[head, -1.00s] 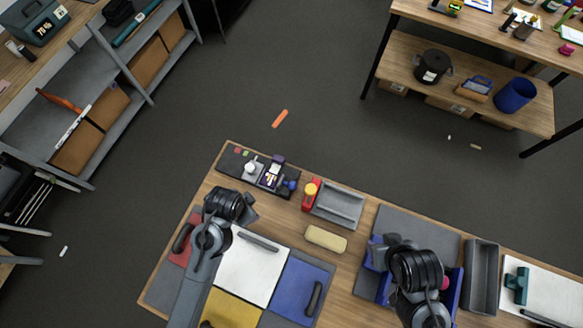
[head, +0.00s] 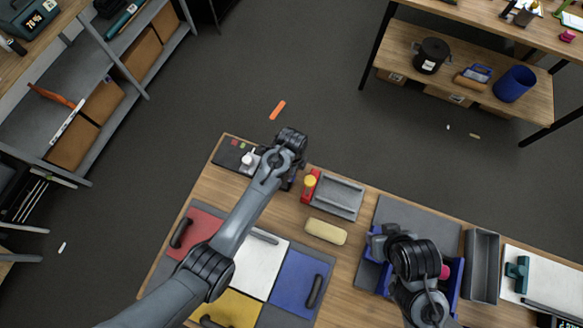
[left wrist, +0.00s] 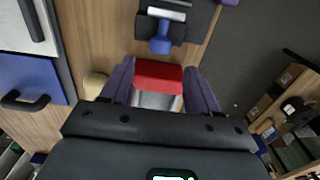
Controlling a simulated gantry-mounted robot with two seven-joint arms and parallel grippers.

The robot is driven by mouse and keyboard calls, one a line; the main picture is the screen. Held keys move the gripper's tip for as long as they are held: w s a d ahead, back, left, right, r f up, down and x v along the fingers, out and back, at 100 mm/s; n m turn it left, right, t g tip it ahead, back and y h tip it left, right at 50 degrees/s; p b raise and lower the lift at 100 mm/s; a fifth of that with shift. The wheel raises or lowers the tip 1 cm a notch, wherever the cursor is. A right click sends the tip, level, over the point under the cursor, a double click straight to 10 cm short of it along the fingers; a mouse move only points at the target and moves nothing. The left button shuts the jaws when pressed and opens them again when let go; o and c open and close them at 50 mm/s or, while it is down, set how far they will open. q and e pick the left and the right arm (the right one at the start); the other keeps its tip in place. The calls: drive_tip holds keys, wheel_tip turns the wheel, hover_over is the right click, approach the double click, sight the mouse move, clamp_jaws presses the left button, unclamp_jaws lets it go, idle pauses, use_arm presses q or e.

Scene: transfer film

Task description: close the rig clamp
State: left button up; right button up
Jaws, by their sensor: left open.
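The dark board (head: 228,158) at the table's far left corner carries small fixtures, including a white knob (head: 247,158). In the left wrist view a blue handle (left wrist: 160,44) with a silver bar above it sits on a dark base; it looks like the rig clamp, but I cannot tell its state. My left gripper (head: 288,180) is over the board's right end and hides that part in the head view. In the left wrist view its fingers (left wrist: 157,72) are apart, with a red block (left wrist: 158,76) seen between them. My right gripper (head: 378,240) is over a blue bin; its fingers are hidden.
The red block (head: 308,190) with its yellow top stands beside a grey tray (head: 340,198). A yellow block (head: 325,231) lies nearer. Red, white, blue and yellow panels lie at the left. The blue bin (head: 457,287) and a grey bin (head: 481,265) are at right.

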use_arm(q)
wheel_tip(320, 180, down, 8)
drive_tip(key=shift+r, duration=0.1)
idle(0.4)
drive_tip(key=c, duration=1)
